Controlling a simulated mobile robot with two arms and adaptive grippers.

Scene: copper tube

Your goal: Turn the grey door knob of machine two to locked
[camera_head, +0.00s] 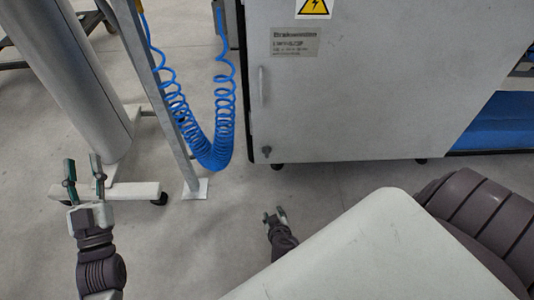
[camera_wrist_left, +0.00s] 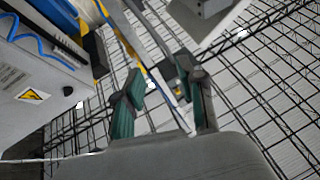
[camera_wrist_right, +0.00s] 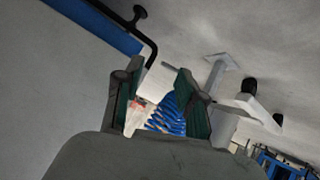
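A small grey knob (camera_head: 266,151) sits low on the left edge of a light grey cabinet door (camera_head: 360,90) in the head view. A label plate on the door is too blurred to read surely, so I cannot tell the machine's number. The knob's lock setting is too small to read. My right gripper (camera_head: 275,214) is open and empty, below the knob in the picture and apart from it; its spread fingers show in the right wrist view (camera_wrist_right: 156,92). My left gripper (camera_head: 83,172) is open and empty at the far left, away from the cabinet; it also shows in the left wrist view (camera_wrist_left: 163,88).
A vertical door handle (camera_head: 262,87) stands above the knob. A coiled blue hose (camera_head: 222,135) hangs just left of the cabinet, beside a metal post (camera_head: 170,100) with a floor plate. A thick grey column (camera_head: 70,75) stands further left. Floor below the door is clear.

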